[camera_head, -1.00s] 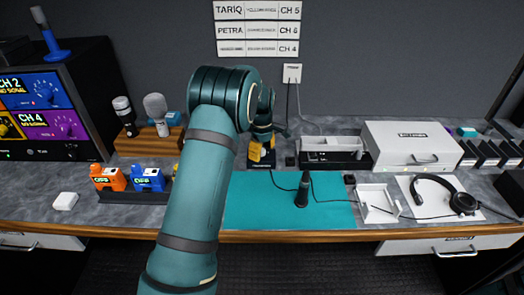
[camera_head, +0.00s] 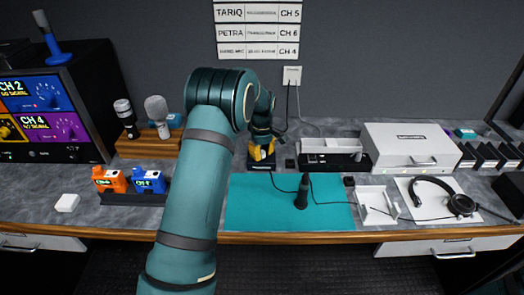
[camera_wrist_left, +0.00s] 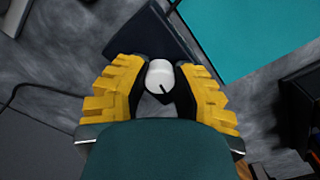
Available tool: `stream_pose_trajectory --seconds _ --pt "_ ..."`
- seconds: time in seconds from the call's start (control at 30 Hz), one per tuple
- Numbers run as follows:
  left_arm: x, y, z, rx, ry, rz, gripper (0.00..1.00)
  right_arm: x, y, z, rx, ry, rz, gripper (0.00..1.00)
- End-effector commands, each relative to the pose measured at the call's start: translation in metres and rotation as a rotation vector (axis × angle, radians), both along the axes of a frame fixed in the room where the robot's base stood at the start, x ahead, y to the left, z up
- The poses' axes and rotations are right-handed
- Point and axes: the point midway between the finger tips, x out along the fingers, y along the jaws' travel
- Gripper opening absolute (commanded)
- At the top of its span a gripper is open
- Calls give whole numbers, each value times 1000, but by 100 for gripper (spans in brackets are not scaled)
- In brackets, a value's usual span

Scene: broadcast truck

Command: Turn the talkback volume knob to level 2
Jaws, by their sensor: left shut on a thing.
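The talkback volume knob (camera_wrist_left: 160,77) is a small pale round knob with a dark pointer line, on a dark box (camera_wrist_left: 150,32) on the counter. In the left wrist view it sits between the two yellow fingers of my left gripper (camera_wrist_left: 161,85), which is shut on it. The pointer line is toward the lower side of the knob in that view. In the head view my left gripper (camera_head: 262,151) is over the dark box behind the teal mat; its own arm and fingers hide the knob there. Any level marks are not readable. My right gripper is not in view.
A teal mat (camera_head: 258,205) lies in front, with a dark upright microphone-like item (camera_head: 301,192) on it. An orange unit (camera_head: 110,181) and a blue unit (camera_head: 149,182) stand left. A white tray (camera_head: 374,205), headphones (camera_head: 458,204) and a white case (camera_head: 410,146) are right.

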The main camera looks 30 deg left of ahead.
Motion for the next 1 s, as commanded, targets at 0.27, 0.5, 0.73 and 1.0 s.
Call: stream_pose_trajectory --seconds 0.27,0.5,0.73,1.0 --pt "-1 0 0 -2 2 -260 0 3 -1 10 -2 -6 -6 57" --pt "-2 0 -1 -3 2 -476 0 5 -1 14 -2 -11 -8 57" --pt "-2 0 -1 -4 4 -640 0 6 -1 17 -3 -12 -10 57" --pt "-3 0 -2 -4 5 -752 0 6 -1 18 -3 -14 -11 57"
